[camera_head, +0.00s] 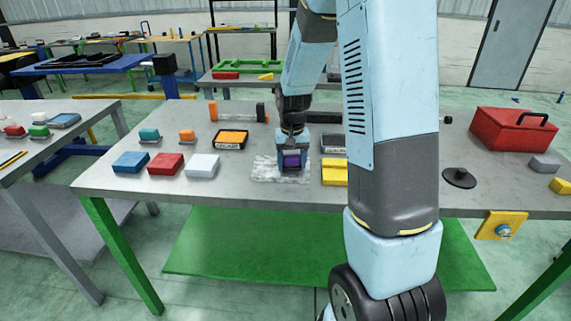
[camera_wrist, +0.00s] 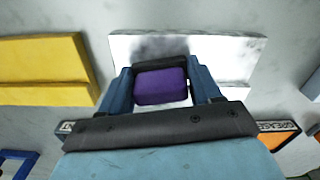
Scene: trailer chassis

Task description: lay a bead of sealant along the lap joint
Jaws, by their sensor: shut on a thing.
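My gripper (camera_head: 291,167) is at the middle of the grey workbench, pointing down, shut on a purple block (camera_head: 291,160). In the wrist view the purple block (camera_wrist: 160,87) sits between the two blue fingers of my gripper (camera_wrist: 160,80). A whitish panel with grey smudges (camera_head: 265,176) lies flat on the bench under and around it; it also shows in the wrist view (camera_wrist: 232,60). I cannot tell whether the block touches the panel. No sealant tube and no lap joint can be made out clearly. My arm hides part of the bench.
A yellow stepped block (camera_head: 334,173) is close right of the panel. A black tray with an orange top (camera_head: 232,138) is left of it. Blue (camera_head: 130,162), red (camera_head: 165,164) and white (camera_head: 202,166) blocks stand farther left. A red toolbox (camera_head: 510,131) is at right.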

